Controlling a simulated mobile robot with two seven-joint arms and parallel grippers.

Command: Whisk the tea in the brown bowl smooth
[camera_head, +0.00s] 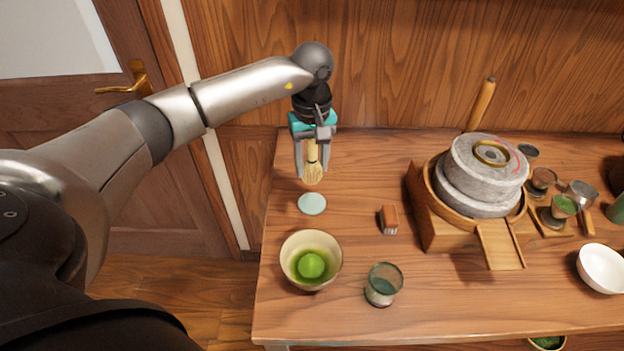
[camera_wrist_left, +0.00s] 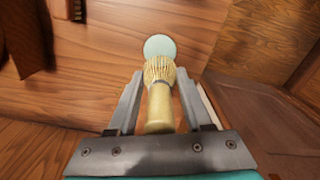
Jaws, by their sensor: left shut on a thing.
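My left gripper (camera_head: 312,165) is shut on a bamboo whisk (camera_head: 313,174), tines pointing down, held above the rear left of the table. The whisk also shows in the left wrist view (camera_wrist_left: 160,95) between the fingers. A pale bowl (camera_head: 289,250) with bright green tea (camera_head: 311,265) stands at the table's front left, nearer than the whisk and apart from it. A lighter green lump or mound shows in the middle of the tea. The bowl's outside looks beige-brown. My right gripper is not in view.
A pale green disc (camera_head: 312,204) lies between whisk and bowl. A stone mill (camera_head: 480,178) in a wooden tray fills the right. A white bowl (camera_head: 602,268) sits at far right.

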